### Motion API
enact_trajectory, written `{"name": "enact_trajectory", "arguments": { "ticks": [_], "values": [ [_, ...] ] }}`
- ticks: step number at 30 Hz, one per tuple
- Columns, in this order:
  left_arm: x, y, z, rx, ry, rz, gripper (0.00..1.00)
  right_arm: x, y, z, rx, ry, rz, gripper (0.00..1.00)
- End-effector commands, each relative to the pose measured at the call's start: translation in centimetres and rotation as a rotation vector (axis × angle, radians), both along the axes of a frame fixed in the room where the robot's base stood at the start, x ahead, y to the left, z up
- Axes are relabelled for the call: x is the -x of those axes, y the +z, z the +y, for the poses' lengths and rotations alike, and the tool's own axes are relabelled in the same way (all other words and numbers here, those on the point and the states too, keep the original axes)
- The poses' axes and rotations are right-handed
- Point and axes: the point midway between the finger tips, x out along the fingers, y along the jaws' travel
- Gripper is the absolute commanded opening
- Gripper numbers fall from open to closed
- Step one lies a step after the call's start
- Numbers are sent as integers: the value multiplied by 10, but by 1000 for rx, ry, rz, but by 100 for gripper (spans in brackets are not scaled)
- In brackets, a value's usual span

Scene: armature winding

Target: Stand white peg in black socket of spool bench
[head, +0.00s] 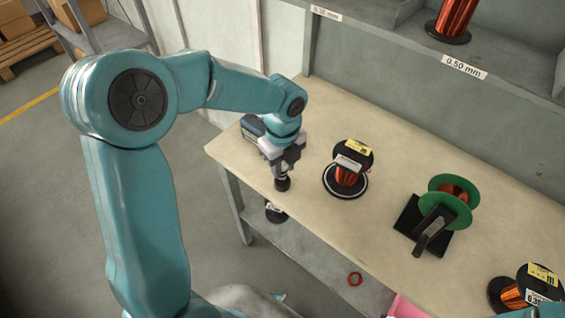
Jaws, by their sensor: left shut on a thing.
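My left gripper (284,168) points down over the left part of the spool bench (300,115), near its front edge. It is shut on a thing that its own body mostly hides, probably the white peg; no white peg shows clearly. Right below the fingers is a small dark round piece (282,185), which looks like the black socket. I cannot tell whether the held thing is inside it, touching it or just above it. My right gripper is out of view; only a bit of my right arm shows at the bottom right corner.
A copper wire spool (351,176) stands right of my left gripper. Farther right are a green-flanged spool (448,200) on a dark stand and more copper spools (512,293). A dark boxy thing (252,128) sits behind the gripper.

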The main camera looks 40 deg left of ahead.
Motion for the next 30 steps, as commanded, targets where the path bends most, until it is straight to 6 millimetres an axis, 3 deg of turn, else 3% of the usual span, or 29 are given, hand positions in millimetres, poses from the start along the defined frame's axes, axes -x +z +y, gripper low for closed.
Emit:
{"name": "enact_trajectory", "arguments": {
  "ticks": [30],
  "values": [
    [0,-9,0,0,0,-1,5,0,-5,0,0,0,0,43]
  ]
}}
